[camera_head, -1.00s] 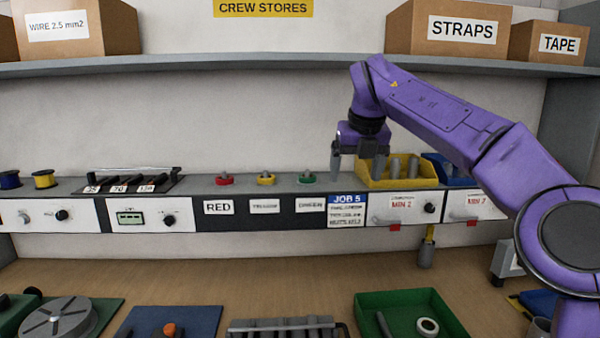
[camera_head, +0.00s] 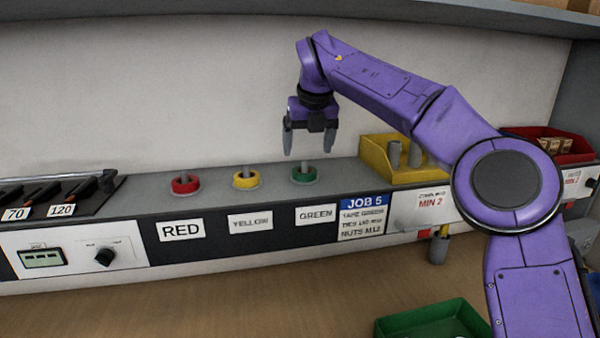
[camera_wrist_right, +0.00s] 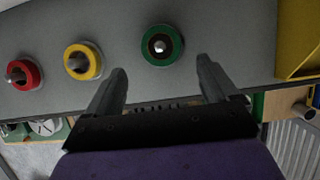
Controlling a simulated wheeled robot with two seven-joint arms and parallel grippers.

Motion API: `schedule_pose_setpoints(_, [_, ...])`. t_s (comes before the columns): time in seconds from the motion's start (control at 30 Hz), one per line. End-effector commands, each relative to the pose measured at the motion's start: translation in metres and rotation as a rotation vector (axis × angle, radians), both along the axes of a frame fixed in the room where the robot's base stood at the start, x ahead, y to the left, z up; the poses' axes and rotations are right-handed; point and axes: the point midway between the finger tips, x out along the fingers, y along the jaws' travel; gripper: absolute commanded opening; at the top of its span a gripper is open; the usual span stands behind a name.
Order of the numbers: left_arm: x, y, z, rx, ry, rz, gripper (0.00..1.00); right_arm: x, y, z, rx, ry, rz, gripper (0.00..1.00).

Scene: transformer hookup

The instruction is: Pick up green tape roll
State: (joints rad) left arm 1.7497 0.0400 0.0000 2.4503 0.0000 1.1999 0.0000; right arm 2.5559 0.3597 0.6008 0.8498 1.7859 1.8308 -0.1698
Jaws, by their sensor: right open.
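The green tape roll (camera_head: 304,175) sits around a short grey peg on the shelf ledge, behind the GREEN label. It also shows in the right wrist view (camera_wrist_right: 162,45), beyond and between the fingertips. My right gripper (camera_head: 309,148) is open and empty, pointing down just above the green roll. Its two fingers show apart in the right wrist view (camera_wrist_right: 161,75), with nothing between them. My left gripper is in neither view.
A yellow tape roll (camera_head: 246,179) and a red tape roll (camera_head: 185,184) sit on pegs to the left. A yellow bin (camera_head: 375,158) stands close on the right. A green tray (camera_head: 420,322) lies on the lower bench. The wall behind is bare.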

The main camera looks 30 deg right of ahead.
Motion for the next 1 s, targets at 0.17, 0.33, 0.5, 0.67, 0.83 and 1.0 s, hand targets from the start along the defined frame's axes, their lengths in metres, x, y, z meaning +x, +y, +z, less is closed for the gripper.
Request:
schedule_pose_setpoints(0.17, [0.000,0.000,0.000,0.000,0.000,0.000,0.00,0.008,-0.003,-0.021,0.002,0.002,-0.001,0.87])
schedule_pose_setpoints(0.33, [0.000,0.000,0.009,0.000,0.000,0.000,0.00,0.020,-0.005,-0.047,-0.001,0.002,0.001,0.87])
schedule_pose_setpoints(0.5, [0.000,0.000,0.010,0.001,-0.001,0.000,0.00,0.027,-0.007,-0.065,0.000,0.000,-0.001,0.87])
schedule_pose_setpoints(0.67, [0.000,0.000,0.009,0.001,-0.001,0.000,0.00,0.027,-0.007,-0.066,0.000,-0.001,-0.001,0.87])
schedule_pose_setpoints(0.83, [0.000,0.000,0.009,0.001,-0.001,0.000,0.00,0.027,-0.007,-0.066,0.000,-0.001,-0.001,0.41])
schedule_pose_setpoints(1.0, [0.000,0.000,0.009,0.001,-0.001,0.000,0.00,0.027,-0.007,-0.066,0.000,-0.001,-0.001,0.26])
